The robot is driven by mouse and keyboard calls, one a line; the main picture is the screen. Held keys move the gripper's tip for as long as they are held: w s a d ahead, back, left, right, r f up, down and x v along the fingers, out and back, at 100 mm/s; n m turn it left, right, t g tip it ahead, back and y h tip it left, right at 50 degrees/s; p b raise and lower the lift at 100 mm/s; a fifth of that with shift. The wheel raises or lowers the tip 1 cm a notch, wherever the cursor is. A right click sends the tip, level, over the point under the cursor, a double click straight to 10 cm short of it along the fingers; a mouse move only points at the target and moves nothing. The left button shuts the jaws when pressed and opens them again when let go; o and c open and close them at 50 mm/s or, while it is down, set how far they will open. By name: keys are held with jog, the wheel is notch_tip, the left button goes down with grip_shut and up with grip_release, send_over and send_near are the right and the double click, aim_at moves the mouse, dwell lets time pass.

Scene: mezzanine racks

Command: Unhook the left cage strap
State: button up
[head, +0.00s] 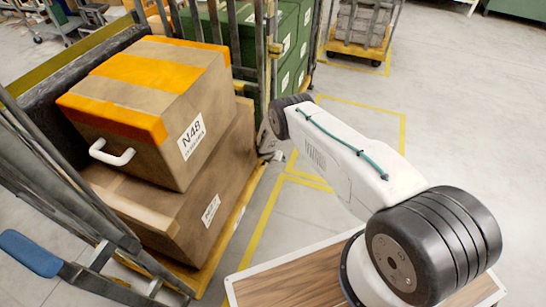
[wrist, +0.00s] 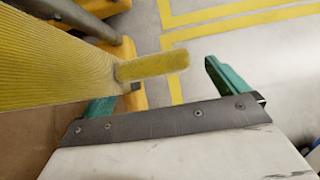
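In the wrist view a broad yellow ribbed strap (wrist: 55,60) fills the upper left, and a short yellow tab (wrist: 155,66) sticks out from its right end. My gripper (wrist: 160,82) has two green fingers standing wide apart, with nothing clamped between them. The tab appears between and slightly beyond the fingertips; I cannot tell its depth. The left finger is partly hidden behind the strap. In the head view the left cage (head: 72,190) holds two stacked brown boxes, the upper one (head: 150,100) marked N48 with orange bands. My gripper and the strap's end are hidden there.
A cage of green crates (head: 285,50) stands behind the boxes. A blue handle (head: 30,253) sticks out at the lower left. A small trolley (head: 360,28) stands at the back. Yellow lines mark the floor, and the grey floor (head: 475,120) to the right is clear.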

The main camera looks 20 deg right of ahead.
jog(key=shift+w+a+r, duration=0.1)
jog(key=shift+w+a, duration=0.05)
jog(key=shift+a, duration=0.1)
jog(key=v, duration=0.7)
jog(key=shift+s+r, duration=0.25)
jog(key=shift+a, duration=0.1)
